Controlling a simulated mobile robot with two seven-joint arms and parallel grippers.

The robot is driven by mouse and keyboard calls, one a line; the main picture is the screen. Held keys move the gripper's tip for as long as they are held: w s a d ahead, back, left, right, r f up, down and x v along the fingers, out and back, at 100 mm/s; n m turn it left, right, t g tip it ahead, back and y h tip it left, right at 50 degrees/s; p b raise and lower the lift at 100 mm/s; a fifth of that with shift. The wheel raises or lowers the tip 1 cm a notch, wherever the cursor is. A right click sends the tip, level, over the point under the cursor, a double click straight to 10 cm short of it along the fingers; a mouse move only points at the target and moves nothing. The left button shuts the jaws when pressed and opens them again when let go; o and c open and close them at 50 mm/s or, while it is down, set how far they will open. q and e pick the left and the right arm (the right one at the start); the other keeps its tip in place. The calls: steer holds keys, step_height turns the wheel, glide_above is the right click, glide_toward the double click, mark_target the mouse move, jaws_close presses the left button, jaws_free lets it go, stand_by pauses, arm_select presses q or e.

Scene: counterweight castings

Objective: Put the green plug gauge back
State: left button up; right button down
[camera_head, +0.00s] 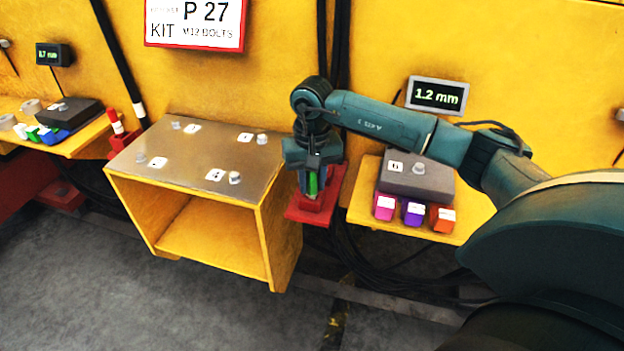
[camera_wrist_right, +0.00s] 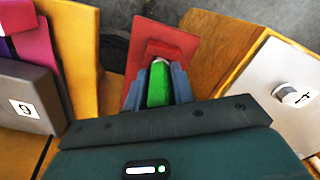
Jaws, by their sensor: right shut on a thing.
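My right gripper (camera_head: 312,184) is shut on the green plug gauge (camera_head: 313,183), pointing down at the red holder (camera_head: 325,212) between the yellow cabinet and the right shelf. In the right wrist view the green gauge (camera_wrist_right: 158,84) is between the blue-grey fingers of the gripper (camera_wrist_right: 160,80), with the red holder (camera_wrist_right: 172,45) right beyond its tip. I cannot tell whether the gauge's lower end is inside the holder or just above it. My left gripper is not in view.
The yellow cabinet (camera_head: 225,270) with a grey top and small pegs stands left of the holder. On the right shelf (camera_head: 365,215) are a grey box (camera_head: 420,183) and pink, purple and orange blocks. A display (camera_head: 437,95) reads 1.2 mm. Dark cables hang behind and below.

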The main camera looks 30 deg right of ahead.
steer(key=shift+f+b, duration=0.25)
steer(key=shift+b, duration=0.05)
steer(key=c, duration=1.1)
jaws_free()
step_height(320, 180, up, 13)
steer(key=shift+f+b, duration=0.1)
steer(key=shift+b, duration=0.2)
steer(key=shift+r+p, duration=0.3)
steer(key=shift+r, duration=0.3)
step_height(320, 180, up, 6)
steer(key=p, duration=0.5)
